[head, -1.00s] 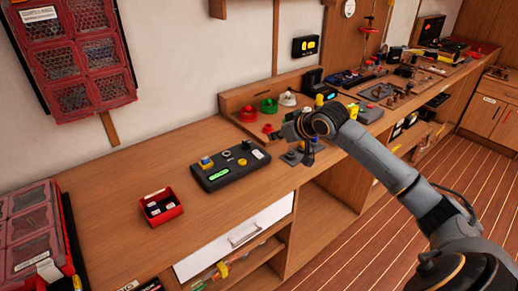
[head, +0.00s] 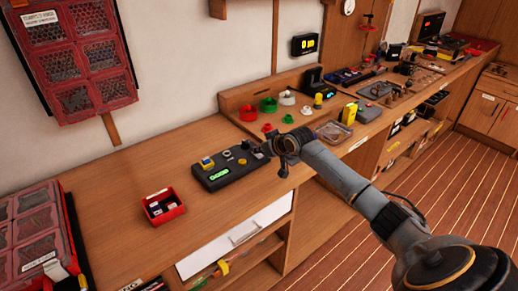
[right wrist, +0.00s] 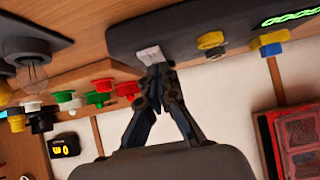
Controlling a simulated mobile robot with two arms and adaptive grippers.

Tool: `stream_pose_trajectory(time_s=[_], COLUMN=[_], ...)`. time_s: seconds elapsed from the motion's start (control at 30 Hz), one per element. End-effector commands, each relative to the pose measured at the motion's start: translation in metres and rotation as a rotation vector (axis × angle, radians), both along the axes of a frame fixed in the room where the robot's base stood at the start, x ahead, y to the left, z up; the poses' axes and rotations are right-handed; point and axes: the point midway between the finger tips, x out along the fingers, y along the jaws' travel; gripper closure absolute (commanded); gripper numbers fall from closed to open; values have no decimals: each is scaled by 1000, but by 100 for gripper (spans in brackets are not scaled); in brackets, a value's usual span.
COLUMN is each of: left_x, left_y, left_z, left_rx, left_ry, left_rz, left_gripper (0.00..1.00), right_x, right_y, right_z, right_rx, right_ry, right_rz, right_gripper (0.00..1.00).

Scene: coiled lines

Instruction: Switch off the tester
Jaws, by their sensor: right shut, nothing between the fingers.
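The tester, a dark box (head: 215,179), lies on the workbench with its green display (head: 219,175) lit. It carries a yellow-and-blue button (head: 207,162) and small knobs. My right gripper (head: 269,150) is at the tester's right end. In the right wrist view the tester (right wrist: 190,25) spans the top. There my right gripper (right wrist: 160,75) is shut and empty, its fingertips at a small white part (right wrist: 151,55) on the tester's end. They look close to it or touching; I cannot tell which. The head view hides that part behind the gripper. My left gripper is not in view.
A red bin (head: 163,207) with small dark items stands left of the tester on the workbench (head: 115,215). Green, red and white spools (head: 268,105) stand behind to the right. A red-lidded case (head: 32,235) is at the left edge. Bench between bin and case is clear.

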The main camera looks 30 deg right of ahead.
Motion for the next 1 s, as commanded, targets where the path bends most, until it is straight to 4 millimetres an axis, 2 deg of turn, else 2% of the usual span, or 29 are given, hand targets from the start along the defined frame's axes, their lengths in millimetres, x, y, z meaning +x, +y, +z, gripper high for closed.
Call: stream_pose_trajectory(time_s=[0.53, 1.0], left_x=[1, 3], left_y=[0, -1], left_z=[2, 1], left_rx=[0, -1], left_ry=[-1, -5], left_rz=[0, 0], left_gripper=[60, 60], right_x=[3, 17], right_y=[0, 2], right_z=[-5, 1], right_rx=[0, 1], right_ry=[4, 4], right_rz=[-1, 0], right_gripper=[100, 100])
